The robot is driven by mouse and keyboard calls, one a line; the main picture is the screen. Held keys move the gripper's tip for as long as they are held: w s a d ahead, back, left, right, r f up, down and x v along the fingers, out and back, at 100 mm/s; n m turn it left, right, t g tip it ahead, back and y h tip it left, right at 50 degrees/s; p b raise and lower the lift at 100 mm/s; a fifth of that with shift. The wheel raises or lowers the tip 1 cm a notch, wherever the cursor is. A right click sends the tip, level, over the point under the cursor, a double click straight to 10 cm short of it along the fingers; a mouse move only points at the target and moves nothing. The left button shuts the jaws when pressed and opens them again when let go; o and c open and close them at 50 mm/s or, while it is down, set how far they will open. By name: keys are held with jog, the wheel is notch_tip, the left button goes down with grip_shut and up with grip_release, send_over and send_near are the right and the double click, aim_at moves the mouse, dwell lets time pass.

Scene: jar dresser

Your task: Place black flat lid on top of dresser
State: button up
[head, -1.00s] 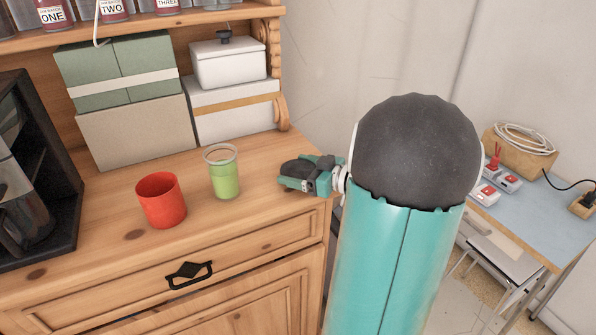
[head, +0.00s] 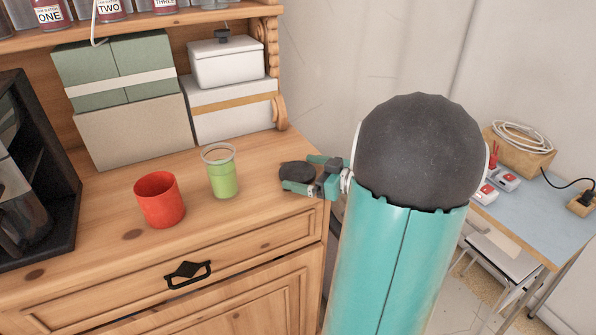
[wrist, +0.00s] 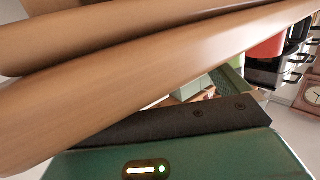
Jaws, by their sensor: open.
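The black flat lid (head: 295,173) is at the right end of the wooden dresser top (head: 262,212) in the head view. It lies flat and appears to rest on the wood. My gripper (head: 304,174) is open around the lid, with one teal finger on its near side and the other behind it. Whether a finger still touches the lid is hard to tell. In the wrist view, a green gripper part and a dark part fill the bottom, and I cannot make out the lid there.
A green glass (head: 222,175) and a red cup (head: 160,200) stand left of the lid. Stacked boxes (head: 135,128) and a white lidded container (head: 228,62) stand behind. A black machine (head: 35,180) is at far left. The dresser's right edge is close to my gripper.

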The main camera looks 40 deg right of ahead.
jog(key=v, duration=0.9)
jog(key=shift+s, duration=0.3)
jog(key=shift+d, duration=0.1)
